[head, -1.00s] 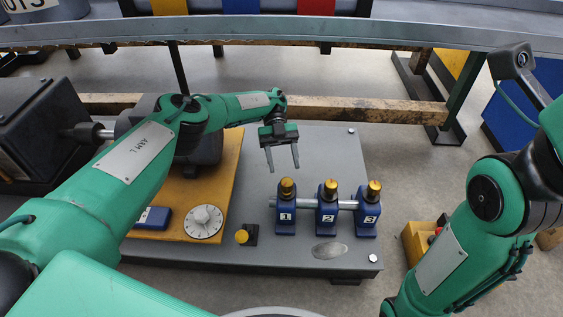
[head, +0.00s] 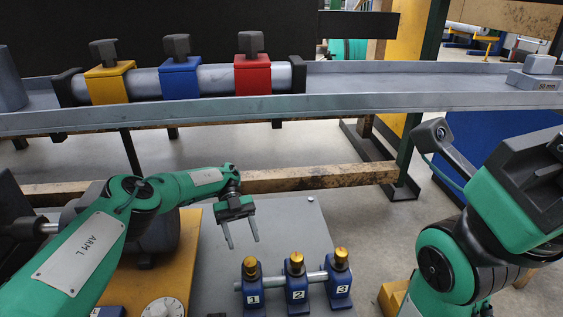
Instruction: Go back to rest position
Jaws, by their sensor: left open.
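My left gripper (head: 241,239) hangs open and empty above the grey base plate (head: 210,265), its two fingers pointing down and apart. It is behind and a little left of the blue blocks numbered 1 (head: 251,291), 2 (head: 297,287) and 3 (head: 338,285), touching none of them. Each block has a brass knob on top, and a grey rod runs through the three. My right arm (head: 450,255) is folded at the right side. Its gripper is not visible.
A grey shelf (head: 430,80) crosses the view above, bearing a pipe with yellow (head: 110,84), blue (head: 180,80) and red (head: 253,76) clamps. A wooden beam (head: 320,178) runs below it. A dial (head: 160,307) sits on the yellow plate at the lower left.

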